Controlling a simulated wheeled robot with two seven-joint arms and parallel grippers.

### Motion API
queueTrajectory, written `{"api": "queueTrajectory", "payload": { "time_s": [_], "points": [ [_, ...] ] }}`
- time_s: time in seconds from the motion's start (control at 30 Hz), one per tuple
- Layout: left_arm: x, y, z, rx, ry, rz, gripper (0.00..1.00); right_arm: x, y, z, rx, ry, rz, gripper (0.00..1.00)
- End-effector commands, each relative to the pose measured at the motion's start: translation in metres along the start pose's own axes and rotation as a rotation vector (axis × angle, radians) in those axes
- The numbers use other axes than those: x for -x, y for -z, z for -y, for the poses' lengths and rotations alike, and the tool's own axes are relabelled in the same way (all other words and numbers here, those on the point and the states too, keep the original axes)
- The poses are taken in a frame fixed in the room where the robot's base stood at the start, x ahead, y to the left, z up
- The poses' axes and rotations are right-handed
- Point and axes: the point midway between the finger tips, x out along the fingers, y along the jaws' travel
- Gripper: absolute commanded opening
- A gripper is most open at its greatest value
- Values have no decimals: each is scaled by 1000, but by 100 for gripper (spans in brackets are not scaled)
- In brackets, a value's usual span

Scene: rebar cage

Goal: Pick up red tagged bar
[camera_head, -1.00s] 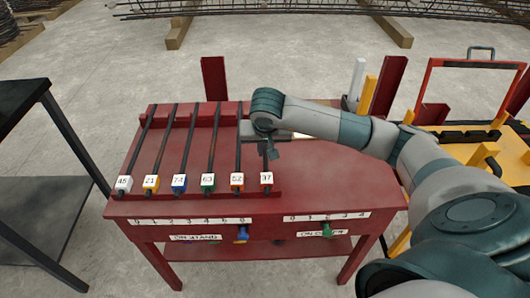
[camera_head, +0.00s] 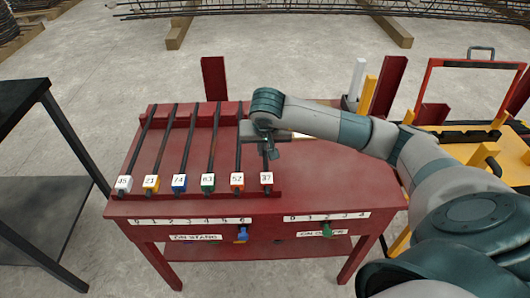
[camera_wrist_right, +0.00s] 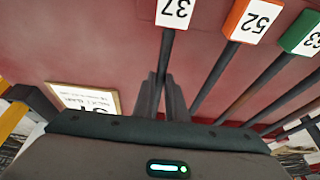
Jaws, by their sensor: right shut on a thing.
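The bar with the red tag marked 37 (camera_head: 266,181) lies rightmost in the row of dark bars on the red stand (camera_head: 330,197). In the right wrist view its white number face (camera_wrist_right: 174,13) is at the top, and its dark shaft (camera_wrist_right: 166,48) runs down between my fingers. My right gripper (camera_head: 268,150) is over this bar, behind the tag. In the wrist view its two fingers (camera_wrist_right: 166,98) are shut on the shaft. The bar still appears in line with the row. The fingertips are partly hidden in the head view. My left gripper is not in view.
Bars tagged orange 52 (camera_head: 237,181), green 63 (camera_head: 208,181) and others lie close by on the left. Red posts (camera_head: 214,79) rise behind the stand. A black table (camera_head: 40,95) is at left, a yellow cart (camera_head: 465,145) at right. A sign (camera_wrist_right: 85,97) lies near the gripper.

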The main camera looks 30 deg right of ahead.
Motion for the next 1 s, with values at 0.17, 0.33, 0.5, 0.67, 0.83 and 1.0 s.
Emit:
{"api": "queueTrajectory", "payload": {
  "time_s": [0.17,0.33,0.5,0.67,0.83,1.0],
  "points": [
    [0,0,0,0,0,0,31,0,0,0,-1,0,-1,0],
    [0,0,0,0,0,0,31,1,2,0,-2,1,-4,0],
    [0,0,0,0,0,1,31,2,2,0,-1,1,-4,0],
    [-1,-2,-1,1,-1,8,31,6,4,0,-1,2,-4,0],
    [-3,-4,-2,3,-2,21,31,17,9,0,-1,3,-6,0],
    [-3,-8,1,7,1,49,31,37,18,1,-3,3,-7,0]
  ]
}}
